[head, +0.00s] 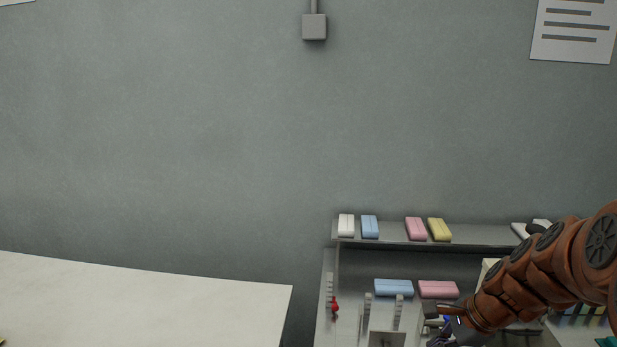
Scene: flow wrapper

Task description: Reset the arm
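My arm (540,265), reddish-brown with dark joint caps, reaches in from the right edge of the head view and slopes down to the left. My gripper (440,325) is at its lower end, in front of the grey shelf unit, close to the bottom edge. It is small and partly cut off by the frame, so its finger opening is unclear. Nothing can be made out between its fingers.
The grey shelf (385,240) carries white (346,225), blue (369,227), pink (416,229) and yellow (439,230) blocks. Below lie another blue block (394,287) and pink block (438,289). A red knob (335,304) is left of them.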

